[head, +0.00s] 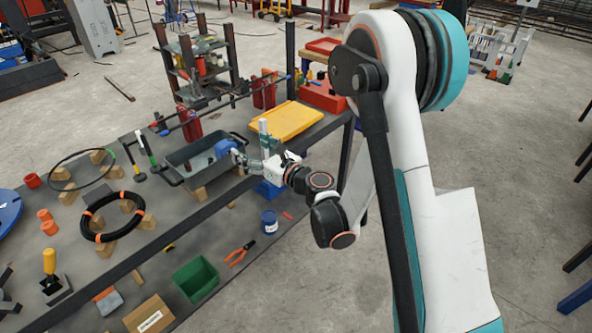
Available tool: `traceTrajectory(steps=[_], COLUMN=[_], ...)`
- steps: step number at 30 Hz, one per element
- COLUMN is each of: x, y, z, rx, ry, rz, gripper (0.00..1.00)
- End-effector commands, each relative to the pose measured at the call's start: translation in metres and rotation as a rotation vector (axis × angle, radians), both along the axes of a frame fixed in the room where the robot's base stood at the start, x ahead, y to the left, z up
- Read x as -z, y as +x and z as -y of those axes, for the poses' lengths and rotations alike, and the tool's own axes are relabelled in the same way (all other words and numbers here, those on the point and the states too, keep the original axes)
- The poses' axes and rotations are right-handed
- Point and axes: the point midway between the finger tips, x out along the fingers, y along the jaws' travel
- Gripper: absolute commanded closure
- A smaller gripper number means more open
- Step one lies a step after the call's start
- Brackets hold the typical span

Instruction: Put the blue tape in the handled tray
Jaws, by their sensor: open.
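The blue tape (226,147) is a blue round piece at the right part of the grey handled tray (198,177). It appears within the tray's rim, but I cannot tell whether it rests on the tray floor. The tray has dark bar handles and stands on the workbench, on small wooden blocks. My gripper (238,157) reaches over the tray's right end from the right, open, with its fingertips close beside the tape. The fingers are small here and partly overlap the tape, so I cannot tell whether they touch it.
A yellow tray (285,122) lies behind my gripper. Red bottles (190,125) stand behind the handled tray. A black coil (112,232) lies on wooden blocks at left. Nearer are a green bin (195,279), orange pliers (240,254) and a blue can (269,222).

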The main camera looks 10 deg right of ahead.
Motion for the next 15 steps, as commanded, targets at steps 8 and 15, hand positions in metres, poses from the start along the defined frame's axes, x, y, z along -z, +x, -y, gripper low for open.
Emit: traceTrajectory(steps=[8, 15], x=[-0.057, -0.137], y=[0.008, 0.001], z=[0.028, 0.092], rx=[0.121, 0.347], ry=[0.234, 0.733], rz=[-0.075, -0.233], gripper=[0.22, 0.22])
